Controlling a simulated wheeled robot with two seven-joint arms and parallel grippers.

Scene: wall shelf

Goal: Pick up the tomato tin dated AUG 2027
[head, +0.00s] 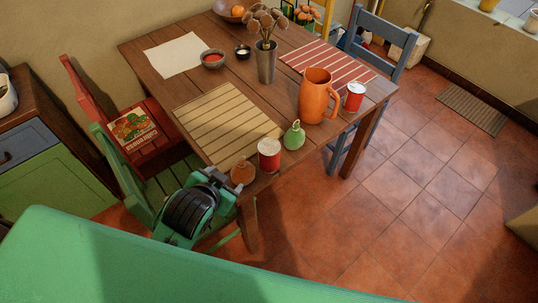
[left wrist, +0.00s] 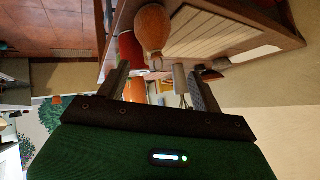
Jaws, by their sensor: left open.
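Two red tins with pale tops stand on the wooden table in the head view. One tin (head: 269,156) is near the front edge; the other tin (head: 354,97) is at the right, beside the orange jug. No date is readable on either. My left gripper (head: 222,180) is at the table's near edge, left of the front tin and close to a brown pear-shaped object (head: 243,172). In the left wrist view its fingers (left wrist: 160,88) are apart with nothing held. A red tin (left wrist: 130,48) shows there, partly hidden behind the brown object (left wrist: 152,30). My right gripper is out of view.
A green pear-shaped object (head: 294,136) stands right of the front tin. The orange jug (head: 316,97) and metal vase (head: 266,62) stand farther back. A striped mat (head: 225,120) lies left. Red (head: 85,90) and blue (head: 385,40) chairs flank the table (head: 150,62).

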